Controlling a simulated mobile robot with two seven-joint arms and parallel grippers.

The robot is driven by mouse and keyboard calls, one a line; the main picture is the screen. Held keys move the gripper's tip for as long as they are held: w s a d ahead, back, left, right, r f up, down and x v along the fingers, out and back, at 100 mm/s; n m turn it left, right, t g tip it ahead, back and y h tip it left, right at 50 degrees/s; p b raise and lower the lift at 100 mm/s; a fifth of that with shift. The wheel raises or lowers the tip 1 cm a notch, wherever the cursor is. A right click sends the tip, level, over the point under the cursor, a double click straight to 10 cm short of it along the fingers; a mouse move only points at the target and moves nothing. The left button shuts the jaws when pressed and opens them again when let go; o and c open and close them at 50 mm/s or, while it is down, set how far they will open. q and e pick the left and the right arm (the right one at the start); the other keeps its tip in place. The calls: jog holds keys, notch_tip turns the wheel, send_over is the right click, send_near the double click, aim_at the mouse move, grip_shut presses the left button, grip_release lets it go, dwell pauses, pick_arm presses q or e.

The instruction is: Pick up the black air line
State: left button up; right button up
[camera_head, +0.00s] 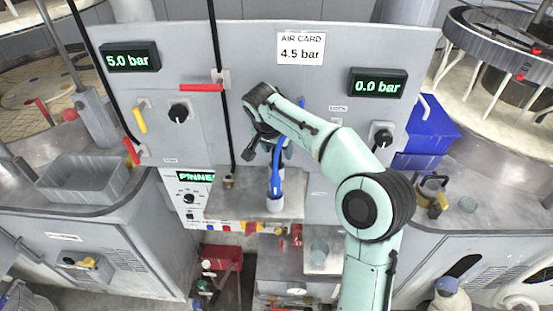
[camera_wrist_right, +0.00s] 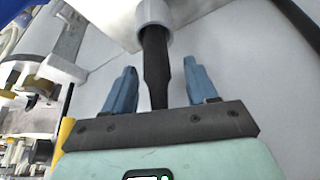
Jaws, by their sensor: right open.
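In the head view one black line (camera_head: 227,118) hangs down the grey panel to a small fitting on the shelf. Another black line (camera_head: 100,75) runs down the panel's left side. Gaps show on both sides. I cannot tell which line this piece belongs to.
The panel carries 5.0 bar (camera_head: 130,58) and 0.0 bar (camera_head: 377,86) displays, black knobs and a red handle (camera_head: 201,87). The small grey shelf (camera_head: 250,207) juts out below. A grey bin (camera_head: 80,178) stands left and a blue box (camera_head: 433,128) right.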

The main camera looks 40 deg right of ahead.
grip_shut()
jog(key=shift+r, duration=0.15)
